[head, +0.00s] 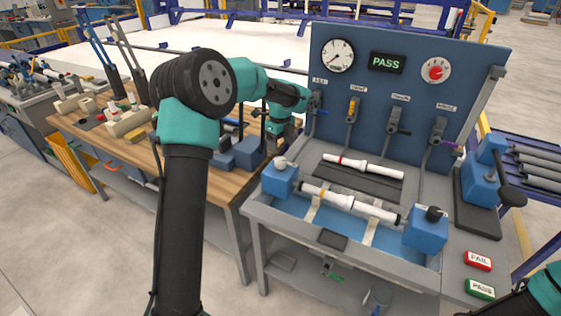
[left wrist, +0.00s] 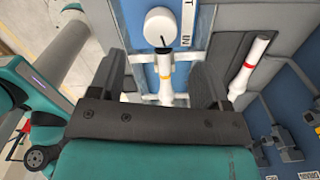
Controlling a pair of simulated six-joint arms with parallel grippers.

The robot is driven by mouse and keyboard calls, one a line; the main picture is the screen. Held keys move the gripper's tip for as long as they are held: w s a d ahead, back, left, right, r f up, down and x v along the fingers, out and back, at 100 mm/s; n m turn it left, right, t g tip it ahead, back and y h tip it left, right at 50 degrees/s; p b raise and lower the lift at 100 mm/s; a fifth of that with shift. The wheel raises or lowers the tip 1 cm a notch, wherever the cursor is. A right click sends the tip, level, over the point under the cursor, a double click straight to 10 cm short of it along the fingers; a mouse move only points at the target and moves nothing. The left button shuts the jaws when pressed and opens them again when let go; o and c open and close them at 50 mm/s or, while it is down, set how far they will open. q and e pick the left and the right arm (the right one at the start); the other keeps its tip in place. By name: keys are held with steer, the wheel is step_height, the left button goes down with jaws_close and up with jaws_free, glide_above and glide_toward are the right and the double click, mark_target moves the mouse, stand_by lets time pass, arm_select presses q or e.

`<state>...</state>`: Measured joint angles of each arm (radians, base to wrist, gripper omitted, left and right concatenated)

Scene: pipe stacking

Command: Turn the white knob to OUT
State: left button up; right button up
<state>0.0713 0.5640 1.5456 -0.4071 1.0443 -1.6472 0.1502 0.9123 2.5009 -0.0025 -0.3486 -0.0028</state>
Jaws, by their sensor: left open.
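The white knob (head: 281,163) sits on top of the blue block (head: 279,181) at the left end of the test trough. In the left wrist view the white knob (left wrist: 160,24) is round, with a short dark line on its lower right part, on the side nearer the IN label (left wrist: 186,39). Only the last letter of the other label (left wrist: 190,5) shows. My left gripper (head: 281,145) is just above the knob. Its two fingers are spread and empty in the wrist view (left wrist: 159,68), with the knob ahead of the tips. My right gripper is out of view; only part of its arm shows.
A white pipe with joints (head: 350,203) lies in the trough and another (head: 363,167) lies behind it. The upright blue panel (head: 460,75) with gauges and valves stands close behind. FAIL (head: 478,261) and PASS (head: 480,289) buttons are at right.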

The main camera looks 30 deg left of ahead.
mark_target(281, 160)
arm_select(q)
step_height(281, 160, down, 8)
steer(key=shift+f, duration=0.2)
steer(key=shift+c, duration=0.2)
steer(key=c, duration=0.9)
